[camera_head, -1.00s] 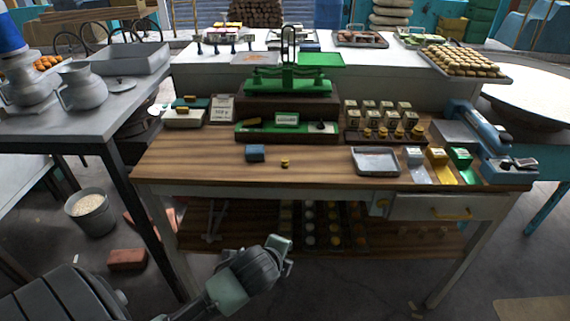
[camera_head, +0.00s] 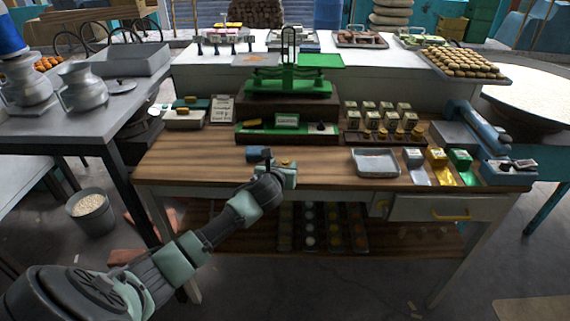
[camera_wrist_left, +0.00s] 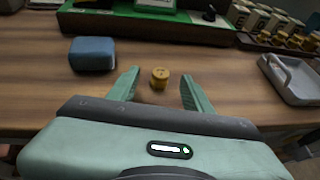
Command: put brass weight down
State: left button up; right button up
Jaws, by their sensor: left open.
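A small brass weight (camera_wrist_left: 160,78) stands upright on the wooden tabletop. In the left wrist view it lies between and just beyond the two open fingertips, touching neither. In the head view the brass weight (camera_head: 285,162) shows just past my left gripper (camera_head: 279,167), partly hidden by it. My left gripper (camera_wrist_left: 160,92) is open and empty, low over the front of the table. My right gripper is in neither view.
A blue block (camera_wrist_left: 92,54) sits left of the weight. A green balance scale (camera_head: 290,85) stands behind on its base. A grey metal tray (camera_head: 376,162) lies to the right, with colored boxes beyond it. Bare wood surrounds the weight.

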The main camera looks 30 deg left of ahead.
aim_at(285, 164)
pick_arm(q)
jog(key=shift+x, duration=1.3)
jog(key=shift+s, duration=0.1)
grip_shut()
jog(key=shift+r, duration=0.15)
